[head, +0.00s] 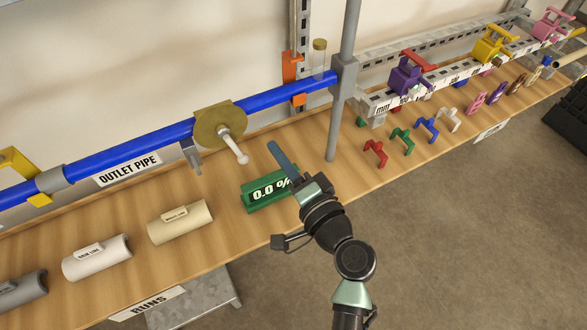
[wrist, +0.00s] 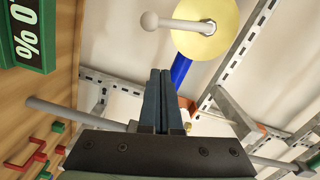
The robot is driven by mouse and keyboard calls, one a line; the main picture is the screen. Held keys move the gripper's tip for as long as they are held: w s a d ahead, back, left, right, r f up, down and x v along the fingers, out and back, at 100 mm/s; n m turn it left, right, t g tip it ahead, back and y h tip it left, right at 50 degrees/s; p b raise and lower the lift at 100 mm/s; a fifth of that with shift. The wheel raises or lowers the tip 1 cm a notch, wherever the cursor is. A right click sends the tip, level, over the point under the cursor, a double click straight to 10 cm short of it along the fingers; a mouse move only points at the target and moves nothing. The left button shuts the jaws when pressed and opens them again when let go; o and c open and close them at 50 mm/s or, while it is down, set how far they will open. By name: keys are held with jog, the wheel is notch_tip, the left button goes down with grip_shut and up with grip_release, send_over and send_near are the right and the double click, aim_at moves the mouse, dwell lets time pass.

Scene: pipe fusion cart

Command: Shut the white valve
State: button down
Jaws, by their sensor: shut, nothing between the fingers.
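The white valve handle (head: 234,147) is a short white lever with a round knob, set on a brass disc (head: 217,122) on the blue pipe. In the head view it points down and to the right. In the wrist view the white handle (wrist: 180,24) lies at the top with its knob to the left of the brass disc (wrist: 212,40). My gripper (head: 273,148) is shut and empty, to the right of the knob and apart from it. Its dark blue fingers (wrist: 158,78) point toward the disc side in the wrist view.
A green display (head: 268,190) reading 0.0 % stands on the wooden bench beside my gripper. A grey vertical post (head: 344,100) rises to the right. Pipe pieces (head: 180,221) lie at the left front. Several coloured clamps (head: 402,141) stand on the right.

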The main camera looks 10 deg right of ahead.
aim_at(243, 157)
jog(key=shift+w+a+f+p, duration=0.15)
jog(key=shift+a+f, duration=0.05)
jog(key=shift+a, duration=0.5)
jog(key=shift+w+a+f+p, duration=0.1)
jog(key=shift+a+f, duration=0.05)
jog(key=shift+a, duration=0.6)
jog(key=shift+w+a+f+p, duration=0.15)
jog(key=shift+a+f, duration=0.05)
jog(key=shift+a, duration=0.5)
jog(key=shift+s+a+f+m+b, duration=0.25)
jog(key=shift+a+f+m+b, duration=0.35)
jog(key=shift+m, duration=0.5)
jog(key=shift+a+r, duration=0.15)
jog(key=shift+a, duration=0.05)
